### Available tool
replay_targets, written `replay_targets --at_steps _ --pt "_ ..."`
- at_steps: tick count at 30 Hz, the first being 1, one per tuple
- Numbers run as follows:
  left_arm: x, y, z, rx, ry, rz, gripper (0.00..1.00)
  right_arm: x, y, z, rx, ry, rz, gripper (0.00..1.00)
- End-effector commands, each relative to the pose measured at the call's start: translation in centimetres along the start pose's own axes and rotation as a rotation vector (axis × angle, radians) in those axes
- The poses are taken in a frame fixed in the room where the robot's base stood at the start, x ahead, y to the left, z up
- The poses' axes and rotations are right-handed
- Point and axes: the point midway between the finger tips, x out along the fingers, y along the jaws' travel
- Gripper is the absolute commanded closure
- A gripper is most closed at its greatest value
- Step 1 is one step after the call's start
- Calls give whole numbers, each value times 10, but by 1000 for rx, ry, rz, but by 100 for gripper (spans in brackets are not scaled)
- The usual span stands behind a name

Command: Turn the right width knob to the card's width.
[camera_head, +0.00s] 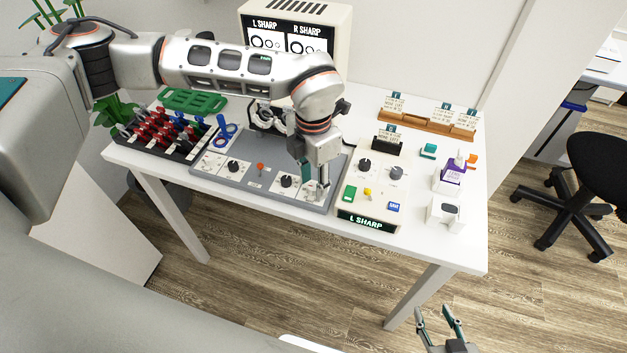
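The grey panel (262,188) lies on the table with a black knob (233,166) at its left and another black knob (287,181) right of an orange lever (260,167). I cannot tell which is the right width knob; labels are too small to read. My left gripper (313,192) points down over the panel's right end, right of the second knob. Its fingertips are too small to tell whether they hold anything. My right gripper (437,314) is open and empty, low in front of the table.
The beige box (350,208) with knobs, coloured buttons and an "L SHARP" display stands right of the panel. A screen (290,40) is behind. A rack of red and blue parts (160,132) is left.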

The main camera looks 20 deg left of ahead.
Motion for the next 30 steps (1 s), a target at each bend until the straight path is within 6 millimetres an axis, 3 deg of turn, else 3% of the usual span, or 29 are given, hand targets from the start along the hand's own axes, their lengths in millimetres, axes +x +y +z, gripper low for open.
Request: replay_targets --at_steps 12,18,30 --pt "-77 1 1 0 -5 3 66 0 -1 -2 2 3 -1 60" --pt "-106 1 1 -2 -3 2 66 0 -1 -2 2 4 -1 60" --pt "-116 0 0 -1 -2 1 66 0 -1 -2 2 4 -1 60"
